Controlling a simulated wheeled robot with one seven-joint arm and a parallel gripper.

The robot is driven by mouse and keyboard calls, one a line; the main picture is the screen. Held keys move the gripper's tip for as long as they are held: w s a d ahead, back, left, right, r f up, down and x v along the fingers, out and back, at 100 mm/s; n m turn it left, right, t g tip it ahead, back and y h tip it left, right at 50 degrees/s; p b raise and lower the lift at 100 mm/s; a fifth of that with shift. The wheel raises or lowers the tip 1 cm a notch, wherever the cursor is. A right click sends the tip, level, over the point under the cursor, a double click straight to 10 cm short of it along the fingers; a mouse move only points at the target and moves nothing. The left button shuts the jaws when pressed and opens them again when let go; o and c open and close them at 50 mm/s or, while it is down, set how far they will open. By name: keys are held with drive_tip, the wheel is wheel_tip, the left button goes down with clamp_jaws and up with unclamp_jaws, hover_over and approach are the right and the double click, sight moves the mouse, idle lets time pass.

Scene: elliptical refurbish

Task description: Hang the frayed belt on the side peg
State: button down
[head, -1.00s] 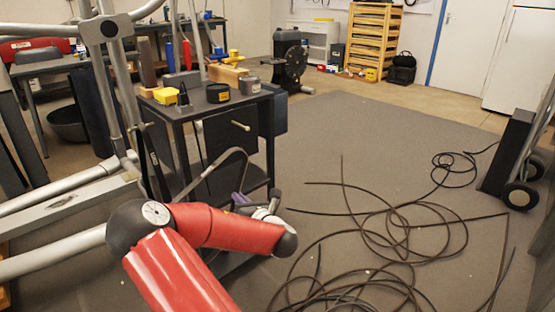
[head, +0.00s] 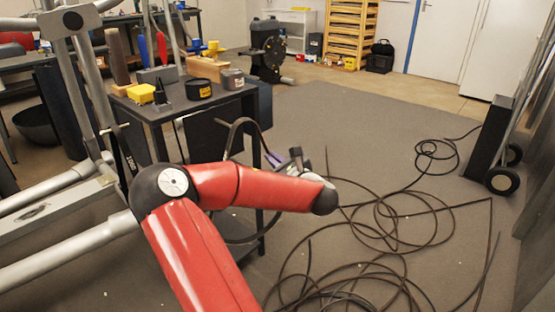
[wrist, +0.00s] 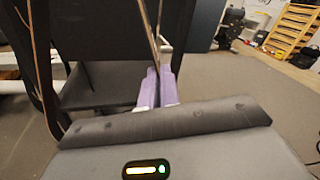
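The frayed belt (head: 231,136) is a thin dark loop. It arches up in front of the side of the dark tool cart (head: 165,112), and its lower part hangs behind my red arm. My gripper (head: 272,158) has purple fingers and is to the right of the cart's side, below its top. In the wrist view the purple fingers (wrist: 156,88) are close together on a strand of the belt (wrist: 147,35), which runs upward. Another strand of the belt (wrist: 42,75) curves down at the left. I cannot make out the side peg now; the belt's arch overlaps that area.
Yellow, black and grey items (head: 199,88) stand on the cart top. Loose black cable (head: 375,235) lies coiled on the grey floor mat. A hand truck (head: 490,140) stands at right. A metal frame (head: 75,190) stands at left.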

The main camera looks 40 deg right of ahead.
drive_tip(key=w+f, duration=0.2)
drive_tip(key=w, duration=0.6)
drive_tip(key=shift+w+a+f, duration=0.15)
drive_tip(key=shift+w+a, duration=0.2)
drive_tip(key=shift+a, duration=0.05)
idle(0.5)
idle(0.7)
drive_tip(key=c, duration=1.6)
unclamp_jaws()
drive_tip(key=shift+o, duration=0.2)
